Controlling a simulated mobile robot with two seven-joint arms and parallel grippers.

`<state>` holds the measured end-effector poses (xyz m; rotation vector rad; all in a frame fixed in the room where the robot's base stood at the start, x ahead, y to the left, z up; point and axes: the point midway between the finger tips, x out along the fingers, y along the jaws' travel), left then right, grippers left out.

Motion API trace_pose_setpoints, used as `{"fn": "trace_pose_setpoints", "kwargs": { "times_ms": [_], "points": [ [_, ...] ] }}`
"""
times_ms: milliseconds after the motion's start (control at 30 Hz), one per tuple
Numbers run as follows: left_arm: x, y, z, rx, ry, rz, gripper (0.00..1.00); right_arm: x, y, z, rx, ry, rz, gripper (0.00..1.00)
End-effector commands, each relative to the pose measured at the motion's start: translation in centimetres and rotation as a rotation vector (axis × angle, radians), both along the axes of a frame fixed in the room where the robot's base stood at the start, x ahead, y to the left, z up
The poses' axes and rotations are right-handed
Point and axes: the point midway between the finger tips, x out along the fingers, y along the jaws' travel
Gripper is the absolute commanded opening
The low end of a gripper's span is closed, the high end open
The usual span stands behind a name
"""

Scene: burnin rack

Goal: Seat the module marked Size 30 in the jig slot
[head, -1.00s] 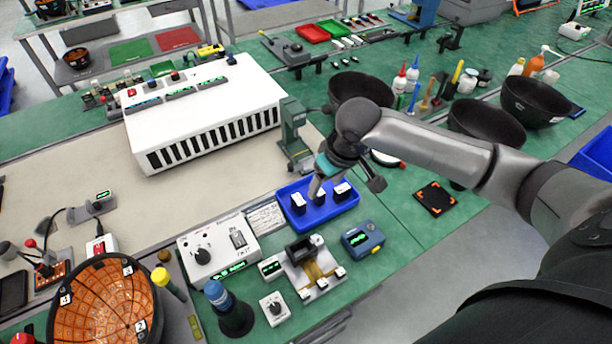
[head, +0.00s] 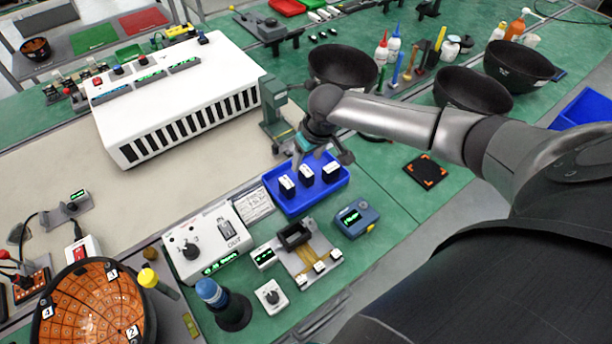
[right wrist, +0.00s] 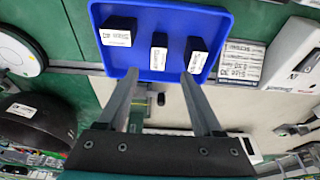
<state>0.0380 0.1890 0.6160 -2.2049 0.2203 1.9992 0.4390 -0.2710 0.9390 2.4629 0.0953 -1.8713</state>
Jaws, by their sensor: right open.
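Three black modules with white labels stand apart in a blue tray (head: 334,184): a left one (head: 287,186), a middle one (head: 306,174) and a right one (head: 331,172). Their labels are too small in the head view and too blurred in the right wrist view to read surely. My right gripper (right wrist: 160,76) is open and empty; in the head view it hangs over the tray's back side. The wrist view shows the middle module (right wrist: 159,45) between the finger lines, beyond the tips. The jig (head: 312,256) with its dark slot block (head: 294,235) sits in front of the tray. My left gripper is out of view.
A white box with a knob (head: 205,240) stands left of the jig, a blue meter (head: 356,218) right of it. A green press-like stand (head: 275,112) rises behind the tray. Black bowls (head: 343,68) stand at the back right. Green table right of the meter is clear.

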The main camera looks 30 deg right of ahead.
Motion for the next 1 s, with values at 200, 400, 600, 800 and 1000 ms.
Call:
{"fn": "trace_pose_setpoints", "kwargs": {
  "times_ms": [200,400,600,800,1000],
  "points": [
    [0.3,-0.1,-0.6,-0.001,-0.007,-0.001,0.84,0.1,-0.3,-3.1,-0.001,0.003,0.000,0.68],
    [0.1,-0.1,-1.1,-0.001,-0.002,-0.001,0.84,0.6,-0.2,-4.9,0.000,0.000,0.001,0.68],
    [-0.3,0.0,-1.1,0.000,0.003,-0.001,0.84,0.7,-0.3,-5.1,-0.001,0.000,0.002,0.68],
    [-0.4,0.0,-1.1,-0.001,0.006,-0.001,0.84,0.7,-0.3,-5.0,0.000,0.000,0.001,0.55],
    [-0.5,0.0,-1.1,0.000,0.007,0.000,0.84,0.6,-0.3,-5.0,0.000,0.000,0.001,0.33]
  ]
}}
